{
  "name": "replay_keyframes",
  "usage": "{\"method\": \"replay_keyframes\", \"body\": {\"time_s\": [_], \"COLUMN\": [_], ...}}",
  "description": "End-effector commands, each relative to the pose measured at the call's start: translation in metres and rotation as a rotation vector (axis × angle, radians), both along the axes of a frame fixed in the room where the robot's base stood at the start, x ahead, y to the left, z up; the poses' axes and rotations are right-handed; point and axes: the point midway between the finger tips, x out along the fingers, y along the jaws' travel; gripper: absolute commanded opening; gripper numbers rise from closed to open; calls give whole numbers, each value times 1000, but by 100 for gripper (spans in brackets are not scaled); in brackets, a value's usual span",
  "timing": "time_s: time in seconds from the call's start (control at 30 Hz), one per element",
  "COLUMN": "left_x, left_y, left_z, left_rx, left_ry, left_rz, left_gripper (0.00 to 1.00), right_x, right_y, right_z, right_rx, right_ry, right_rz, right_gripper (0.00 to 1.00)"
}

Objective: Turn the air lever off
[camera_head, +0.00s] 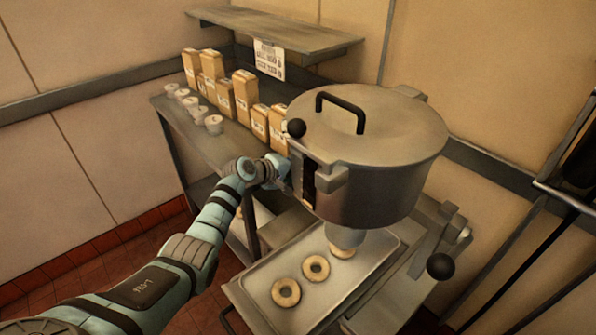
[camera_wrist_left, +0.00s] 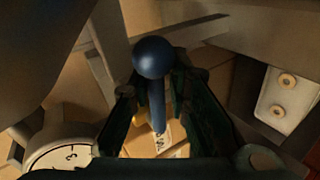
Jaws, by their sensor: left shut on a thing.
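A lever with a dark blue ball end (camera_wrist_left: 153,57) and a thin blue stem shows in the left wrist view; I take it for the air lever. Its stem runs between the two dark fingers of my left gripper (camera_wrist_left: 158,92), which is shut on it. The ball stands clear of the fingertips. In the head view my left gripper (camera_head: 284,174) is at the left side of the big lidded metal pot (camera_head: 375,170), and I cannot make out the blue lever there. My right gripper is not in view.
A round dial (camera_wrist_left: 62,150) sits left of the fingers. A tray (camera_head: 343,301) with several ring doughnuts lies under the pot. Black knobs are at the pot's left (camera_head: 296,128) and lower right (camera_head: 440,266). A side table (camera_head: 180,125) holds cartons (camera_head: 246,90).

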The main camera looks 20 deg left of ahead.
Motion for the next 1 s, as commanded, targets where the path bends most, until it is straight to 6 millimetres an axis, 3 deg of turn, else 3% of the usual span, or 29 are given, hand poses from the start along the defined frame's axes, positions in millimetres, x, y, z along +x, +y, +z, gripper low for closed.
{"method": "replay_keyframes", "body": {"time_s": [0.17, 0.2, 0.4, 0.77, 1.0], "left_x": [-3, -3, -2, -5, -44], "left_y": [-4, -4, -2, 3, 17], "left_z": [-6, -6, -4, 1, 25], "left_rx": [-6, -6, -3, 1, 7], "left_ry": [14, 15, 9, 2, 2], "left_rz": [-7, -7, -4, 0, -2], "left_gripper": [0, 18, 46, 46, 46], "right_x": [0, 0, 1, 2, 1], "right_y": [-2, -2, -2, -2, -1], "right_z": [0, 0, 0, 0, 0], "right_rx": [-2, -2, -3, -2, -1], "right_ry": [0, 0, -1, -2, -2], "right_rz": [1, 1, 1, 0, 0], "right_gripper": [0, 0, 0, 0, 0]}}
